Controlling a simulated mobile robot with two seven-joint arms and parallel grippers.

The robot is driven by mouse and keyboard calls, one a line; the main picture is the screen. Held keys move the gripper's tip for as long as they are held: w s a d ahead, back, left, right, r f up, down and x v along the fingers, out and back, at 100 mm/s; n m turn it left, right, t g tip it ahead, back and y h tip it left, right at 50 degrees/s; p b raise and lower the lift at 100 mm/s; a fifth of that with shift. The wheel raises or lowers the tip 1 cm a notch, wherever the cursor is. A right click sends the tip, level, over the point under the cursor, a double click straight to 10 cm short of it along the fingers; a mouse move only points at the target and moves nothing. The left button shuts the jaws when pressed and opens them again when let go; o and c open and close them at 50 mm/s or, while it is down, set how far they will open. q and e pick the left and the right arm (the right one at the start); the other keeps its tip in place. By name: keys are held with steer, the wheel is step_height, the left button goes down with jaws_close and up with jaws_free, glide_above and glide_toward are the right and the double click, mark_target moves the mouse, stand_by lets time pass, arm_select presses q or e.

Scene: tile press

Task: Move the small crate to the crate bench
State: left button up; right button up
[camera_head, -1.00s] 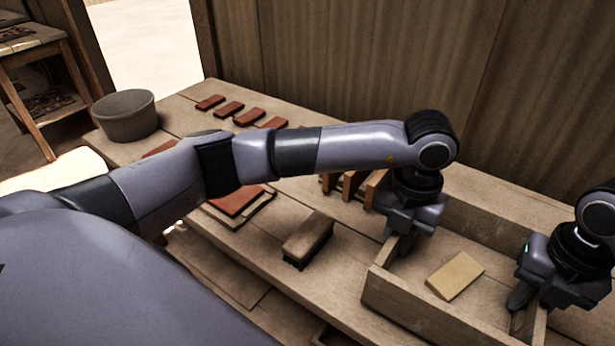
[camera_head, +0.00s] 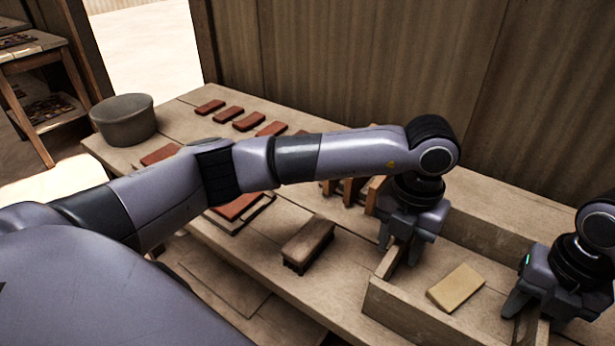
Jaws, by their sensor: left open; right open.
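The small crate (camera_head: 418,314) is an open wooden box at the lower right of the head view, on the workbench. A tan block (camera_head: 456,287) lies inside it. My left gripper (camera_head: 400,252) is open at the crate's left end wall, with its fingers apart on either side of the wall's top edge. My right gripper (camera_head: 540,312) is open at the crate's right end wall, its fingers also spread about the edge. I cannot tell whether the fingers touch the wood. The crate's right end is partly hidden and cut off by the frame. I cannot identify the crate bench.
On the workbench (camera_head: 350,267) stand a wooden brush (camera_head: 308,243), several red tiles (camera_head: 249,121) and a grey tub (camera_head: 124,120). Upright pieces (camera_head: 352,191) stand close left of the crate, partly behind my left arm. A corrugated wall (camera_head: 380,60) rises behind. A shelf (camera_head: 30,60) stands far left.

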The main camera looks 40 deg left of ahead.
arm_select(q)
step_height(320, 180, up, 11)
arm_select(e)
step_height(320, 180, up, 12)
stand_by(0.6)
stand_by(0.5)
